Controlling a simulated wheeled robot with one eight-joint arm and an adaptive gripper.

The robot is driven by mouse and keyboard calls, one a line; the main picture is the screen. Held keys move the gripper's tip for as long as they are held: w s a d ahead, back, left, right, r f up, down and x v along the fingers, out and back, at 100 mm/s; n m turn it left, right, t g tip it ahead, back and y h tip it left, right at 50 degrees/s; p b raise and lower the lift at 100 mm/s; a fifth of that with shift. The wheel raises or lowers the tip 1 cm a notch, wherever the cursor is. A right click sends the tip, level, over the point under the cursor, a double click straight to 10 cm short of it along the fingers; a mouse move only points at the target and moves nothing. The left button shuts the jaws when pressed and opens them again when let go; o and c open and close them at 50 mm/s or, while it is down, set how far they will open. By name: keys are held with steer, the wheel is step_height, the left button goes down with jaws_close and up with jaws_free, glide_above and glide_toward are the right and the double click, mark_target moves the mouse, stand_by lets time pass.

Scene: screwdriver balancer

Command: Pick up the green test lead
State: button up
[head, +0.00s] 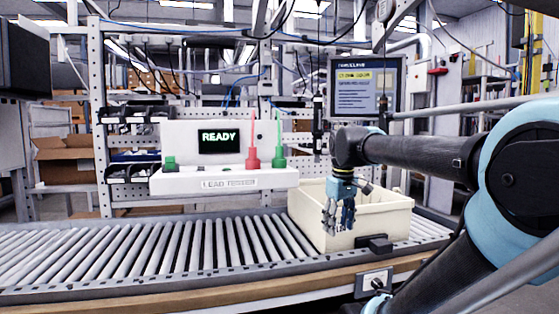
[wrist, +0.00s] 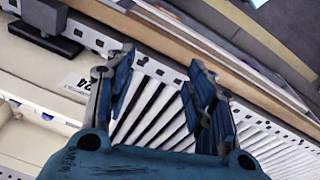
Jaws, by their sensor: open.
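The green test lead (head: 279,142) stands upright on the right end of the white lead tester (head: 215,181), its thin green tip pointing up. The red test lead (head: 252,145) stands close on its left. My gripper (head: 338,222) hangs pointing down in front of the cream bin, to the right of the leads and lower than them. In the wrist view my gripper (wrist: 160,80) has its two blue fingers spread apart with nothing between them. The leads do not show in the wrist view.
A cream bin (head: 398,222) sits on the roller conveyor (head: 150,250), right of the tester. A green block (head: 170,162) is on the tester's left end. A dark tool (head: 318,125) hangs behind, right of the green lead. The rollers at left are clear.

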steer(key=w+a+r+n, duration=0.4)
steer(key=w+r, duration=0.2)
steer(key=r, duration=0.5)
steer(key=w+a+r+n, duration=0.35)
steer(key=w+r, duration=0.35)
steer(key=r, duration=0.4)
step_height(320, 180, up, 14)
steer(key=r+n+g, duration=0.1)
steer(key=n+g, duration=0.1)
steer(key=n, duration=0.8)
glide_above(280, 150)
steer(key=w, duration=0.2)
step_height(280, 150, down, 12)
steer(key=shift+w+a, duration=0.1)
steer(key=shift+s+f, duration=0.15)
steer(key=shift+f, duration=1.2)
steer(key=shift+s+f, duration=0.1)
steer(key=shift+f, duration=1.2)
jaws_close()
